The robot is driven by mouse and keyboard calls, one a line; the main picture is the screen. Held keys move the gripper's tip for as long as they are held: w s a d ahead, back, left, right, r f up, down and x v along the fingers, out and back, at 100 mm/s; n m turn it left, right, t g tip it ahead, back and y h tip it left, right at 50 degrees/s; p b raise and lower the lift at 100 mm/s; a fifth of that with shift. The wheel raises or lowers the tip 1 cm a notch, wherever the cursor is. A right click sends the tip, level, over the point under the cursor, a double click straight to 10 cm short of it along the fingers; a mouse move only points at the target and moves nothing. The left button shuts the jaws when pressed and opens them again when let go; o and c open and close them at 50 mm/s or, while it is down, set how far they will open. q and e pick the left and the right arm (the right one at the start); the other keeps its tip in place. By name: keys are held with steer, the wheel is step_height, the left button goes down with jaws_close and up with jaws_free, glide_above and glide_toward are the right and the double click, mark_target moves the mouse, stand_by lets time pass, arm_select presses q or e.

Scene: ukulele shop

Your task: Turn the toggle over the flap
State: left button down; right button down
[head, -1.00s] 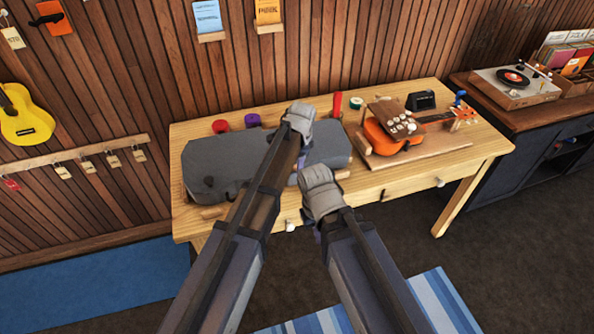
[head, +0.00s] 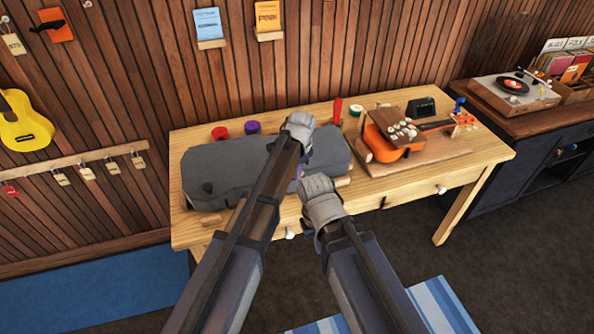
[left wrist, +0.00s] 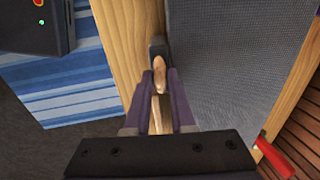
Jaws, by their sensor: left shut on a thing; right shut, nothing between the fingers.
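The grey case (head: 225,165) lies on the wooden table, and its grey cloth fills much of the left wrist view (left wrist: 225,60). My left gripper (head: 299,172) reaches down at its front edge, with its fingertips mostly hidden by my arm in the head view. In the left wrist view, the purple fingers of that gripper (left wrist: 158,88) are shut on a pale wooden toggle (left wrist: 158,70). A dark tab (left wrist: 157,47) sits just beyond the toggle. My right gripper (head: 318,240) is shut and empty, in front of the table edge. I cannot tell whether the toggle lies over the flap.
An orange ukulele (head: 385,143) lies on a wooden board to the right. Red (head: 220,132) and purple (head: 252,127) rolls stand behind the case. A red cylinder (head: 337,110) stands nearer the middle.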

stand_by(0.4)
arm_select(q)
steer(key=n, duration=0.4)
steer(key=shift+n, duration=0.3)
steer(key=n, duration=0.4)
steer(key=shift+n, duration=0.3)
steer(key=n, duration=0.4)
steer(key=shift+n, duration=2.4)
steer(key=c, duration=0.8)
jaws_free()
steer(key=shift+o, duration=0.2)
